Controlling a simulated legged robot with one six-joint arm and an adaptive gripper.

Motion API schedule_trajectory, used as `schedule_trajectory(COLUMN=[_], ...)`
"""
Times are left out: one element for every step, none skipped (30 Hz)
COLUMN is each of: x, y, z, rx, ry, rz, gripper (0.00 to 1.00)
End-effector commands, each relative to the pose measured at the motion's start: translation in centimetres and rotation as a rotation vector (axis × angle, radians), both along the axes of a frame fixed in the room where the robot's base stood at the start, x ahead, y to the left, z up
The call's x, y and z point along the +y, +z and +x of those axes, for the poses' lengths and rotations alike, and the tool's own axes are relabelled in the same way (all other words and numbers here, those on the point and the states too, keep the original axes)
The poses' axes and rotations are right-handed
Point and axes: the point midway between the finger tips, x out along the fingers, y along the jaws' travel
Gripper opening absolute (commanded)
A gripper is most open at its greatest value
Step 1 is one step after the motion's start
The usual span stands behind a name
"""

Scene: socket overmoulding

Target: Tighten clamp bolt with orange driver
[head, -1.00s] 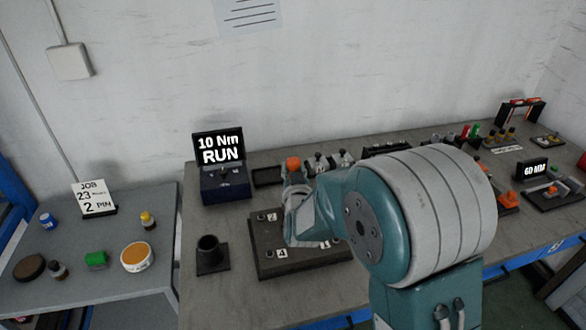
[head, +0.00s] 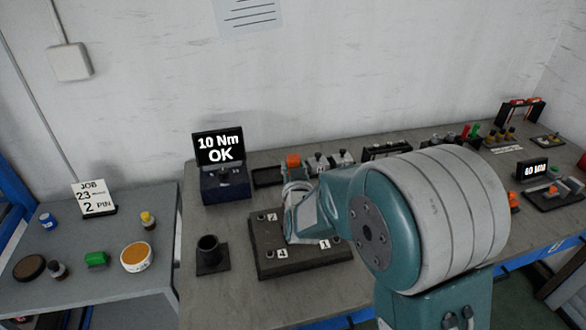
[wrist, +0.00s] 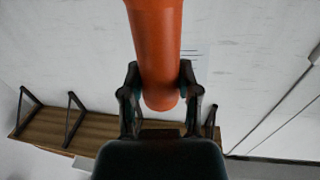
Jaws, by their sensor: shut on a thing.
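The orange driver (wrist: 157,55) fills the upper middle of the wrist view, and its rounded end sits between the fingers. My gripper (wrist: 160,92) is shut on it. In the head view the driver's orange top (head: 293,161) shows above my wrist, over the dark clamp plate (head: 270,232). The plate has bolts at its corners with number labels; 1, 2 and 4 are readable. My wrist and arm hide part of the plate and the driver's lower end. The torque display (head: 219,148) behind reads "10 Nm OK".
A black cup on a base (head: 209,252) stands left of the plate. A job card (head: 94,199) reading "23" and "2 PIN" stands on the left side table. A display (head: 535,170) reading "60 MM" and several fixtures stand on the right.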

Motion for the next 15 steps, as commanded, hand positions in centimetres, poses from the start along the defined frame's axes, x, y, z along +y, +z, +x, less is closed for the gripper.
schedule_trajectory(x=[0.0, 0.0, 0.0, 0.0, 0.0, 0.0, 0.0, 0.0, 0.0, 0.0, 0.0, 0.0, 0.0, 0.0, 0.0], y=[0.4, 0.6, 0.8, 0.9, 1.1, 1.3, 1.4, 1.6, 1.7, 1.8, 2.0, 2.2, 2.3, 2.4, 2.6], z=[0.0, 0.0, 0.0, 0.0, 0.0, 0.0, 0.0, 0.0, 0.0, 0.1, 0.1, 0.1, 0.1, 0.1, 0.1], rx=[-0.005, -0.005, -0.006, -0.007, -0.008, -0.009, -0.009, -0.009, -0.009, -0.009, -0.009, -0.010, -0.010, -0.010, -0.011], ry=[0.000, 0.000, 0.000, 0.000, 0.000, 0.000, 0.000, 0.000, 0.000, 0.000, 0.000, 0.000, 0.000, 0.000, 0.000], rz=[0.002, 0.002, 0.003, 0.003, 0.003, 0.003, 0.003, 0.003, 0.003, 0.003, 0.004, 0.003, 0.003, 0.003, 0.003], gripper=[0.00, 0.00, 0.00, 0.00, 0.00, 0.00, 0.00, 0.00, 0.00, 0.00, 0.00, 0.00, 0.00, 0.00, 0.00])
